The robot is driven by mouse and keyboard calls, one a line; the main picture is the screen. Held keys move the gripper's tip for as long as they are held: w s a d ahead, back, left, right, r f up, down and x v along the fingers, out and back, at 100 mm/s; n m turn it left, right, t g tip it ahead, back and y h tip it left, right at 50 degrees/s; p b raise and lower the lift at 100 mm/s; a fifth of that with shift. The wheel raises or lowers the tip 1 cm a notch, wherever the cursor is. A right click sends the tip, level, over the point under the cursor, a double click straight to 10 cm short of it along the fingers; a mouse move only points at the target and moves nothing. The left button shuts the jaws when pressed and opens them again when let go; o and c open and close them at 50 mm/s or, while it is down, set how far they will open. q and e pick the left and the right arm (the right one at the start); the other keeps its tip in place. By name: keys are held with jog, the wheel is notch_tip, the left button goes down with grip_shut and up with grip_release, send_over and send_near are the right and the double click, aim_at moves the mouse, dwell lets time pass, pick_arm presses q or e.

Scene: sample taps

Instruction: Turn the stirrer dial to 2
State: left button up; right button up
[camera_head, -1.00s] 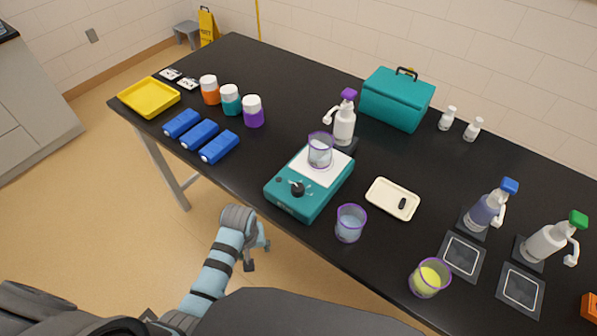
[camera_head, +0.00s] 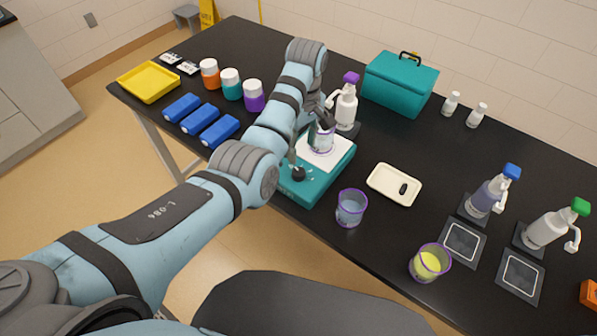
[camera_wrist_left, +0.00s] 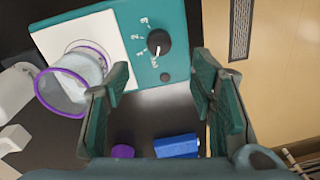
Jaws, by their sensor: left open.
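The teal stirrer (camera_head: 318,185) with a white top plate stands near the table's front edge. Its black dial (camera_head: 298,174) is on the front left of the casing. In the left wrist view the dial (camera_wrist_left: 159,42) has printed marks along one side; a pale line on it seems to point toward the lowest marks, but I cannot read the setting surely. My left gripper (camera_head: 311,146) is over the stirrer, open. In the left wrist view the gripper (camera_wrist_left: 160,82) has its fingers apart, with the dial beyond the gap, not touched. My right gripper is not in view.
A purple-rimmed beaker (camera_head: 322,140) stands on the stirrer plate, close to my left finger; it also shows in the wrist view (camera_wrist_left: 65,90). A wash bottle (camera_head: 346,108) is behind, another beaker (camera_head: 350,207) to the right. Blue blocks (camera_head: 200,124) lie left.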

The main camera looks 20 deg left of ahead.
aim_at(299, 171)
pick_arm(q)
jog(key=f, duration=0.4)
jog(key=f+b, duration=0.1)
jog(key=f, duration=0.4)
jog(key=shift+s+a+f, duration=0.15)
jog(key=shift+a+f, duration=0.05)
jog(key=shift+f, duration=0.1)
jog(key=c, duration=1.2)
